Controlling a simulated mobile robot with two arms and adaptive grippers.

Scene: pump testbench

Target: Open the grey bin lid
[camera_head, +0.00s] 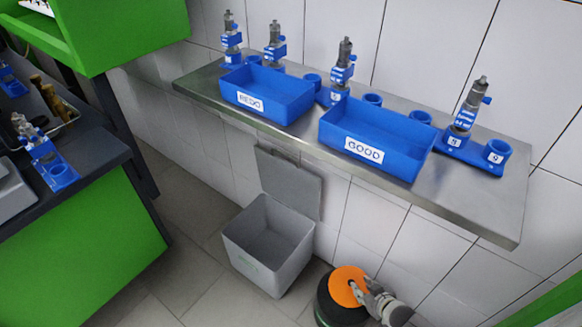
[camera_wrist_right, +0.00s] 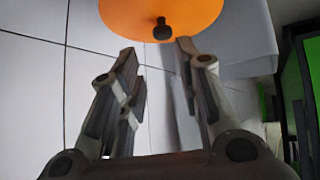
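The grey bin (camera_head: 268,246) stands on the floor below the shelf, against the tiled wall. Its grey lid (camera_head: 290,184) is hinged up and leans back towards the wall, so the bin's inside shows. My right gripper (camera_head: 362,290) is low at the right of the grey bin, at a round orange lid (camera_head: 345,284). The wrist view shows the right gripper (camera_wrist_right: 157,55) open and empty, with the orange lid (camera_wrist_right: 200,15) and its black knob (camera_wrist_right: 163,30) just beyond the fingertips. My left gripper is not in view.
The orange lid sits on a dark round bin (camera_head: 330,312). A metal shelf (camera_head: 460,195) above carries two blue trays, REDO (camera_head: 266,110) and GOOD (camera_head: 364,160), and several pumps in blue holders. A green-sided bench (camera_head: 85,255) stands left. Tiled floor between is clear.

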